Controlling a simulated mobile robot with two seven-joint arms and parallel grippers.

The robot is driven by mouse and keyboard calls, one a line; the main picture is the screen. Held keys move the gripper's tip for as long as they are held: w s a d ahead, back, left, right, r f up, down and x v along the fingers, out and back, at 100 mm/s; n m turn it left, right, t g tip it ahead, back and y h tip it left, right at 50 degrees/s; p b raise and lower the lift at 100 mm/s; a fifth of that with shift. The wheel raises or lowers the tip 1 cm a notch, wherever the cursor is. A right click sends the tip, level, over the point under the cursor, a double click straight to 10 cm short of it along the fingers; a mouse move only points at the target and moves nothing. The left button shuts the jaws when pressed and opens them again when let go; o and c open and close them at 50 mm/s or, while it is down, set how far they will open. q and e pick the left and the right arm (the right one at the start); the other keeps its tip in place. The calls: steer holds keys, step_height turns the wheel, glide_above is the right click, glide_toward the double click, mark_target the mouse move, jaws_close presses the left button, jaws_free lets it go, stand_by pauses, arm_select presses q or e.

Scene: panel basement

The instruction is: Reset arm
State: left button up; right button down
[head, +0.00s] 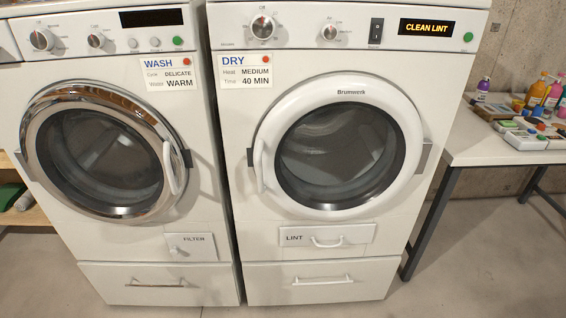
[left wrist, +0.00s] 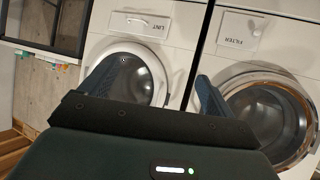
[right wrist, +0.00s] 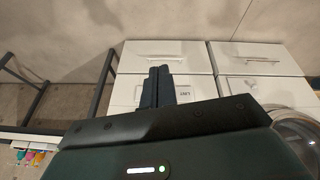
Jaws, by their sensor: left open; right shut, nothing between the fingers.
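Neither gripper shows in the head view. In the left wrist view my left gripper (left wrist: 155,88) is open and empty, its two blue fingers spread wide apart in front of the dryer and washer. In the right wrist view my right gripper (right wrist: 161,72) is shut, its fingers together with nothing between them. It points toward the white machine front, with the LINT panel (right wrist: 183,90) partly hidden behind it. Both wrist pictures appear upside down.
The washer (head: 108,150) and dryer (head: 340,150) stand side by side with their round doors closed. The dryer display (head: 427,28) reads CLEAN LINT. The LINT drawer (head: 327,235) looks shut. A table (head: 490,150) with bottles (head: 540,90) stands at right. Bare floor lies in front.

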steer(key=w+a+f+t+y+p, duration=0.2)
steer(key=w+a+t+y+p, duration=0.1)
steer(key=a+t, duration=0.3)
steer(key=shift+w+a+y+p, duration=0.2)
steer(key=shift+w+y+p, duration=0.1)
steer(key=shift+p, duration=0.25)
stand_by(0.9)
